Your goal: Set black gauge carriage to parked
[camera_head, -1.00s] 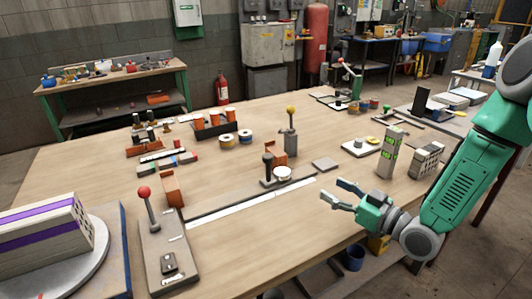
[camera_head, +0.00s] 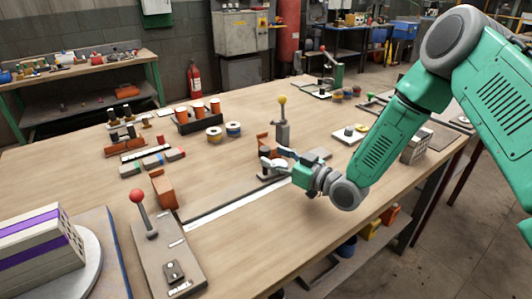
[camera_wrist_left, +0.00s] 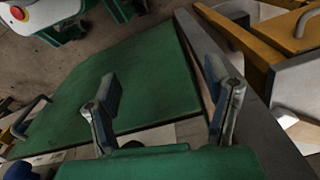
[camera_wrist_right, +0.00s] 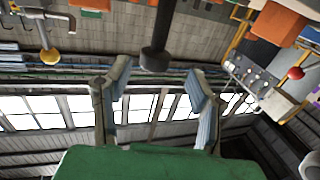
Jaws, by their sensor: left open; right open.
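My right gripper (camera_head: 272,161) is open at the far right end of the gauge rail (camera_head: 222,203), beside the carriage. The carriage's black upright knob (camera_wrist_right: 155,50) shows in the right wrist view, ahead of the gap between the open fingers (camera_wrist_right: 155,90), with neither finger visibly closed on it. In the head view the gripper hides most of the carriage. A white scale strip (camera_head: 240,206) runs along the rail, left of the carriage. My left gripper (camera_wrist_left: 165,100) is open and empty in its wrist view, outside the head view.
A red-ball lever (camera_head: 137,196) stands at the rail's left end and a yellow-ball lever (camera_head: 282,101) behind the carriage. Orange blocks (camera_head: 164,188) stand near the rail. Tape rolls (camera_head: 214,134) lie further back.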

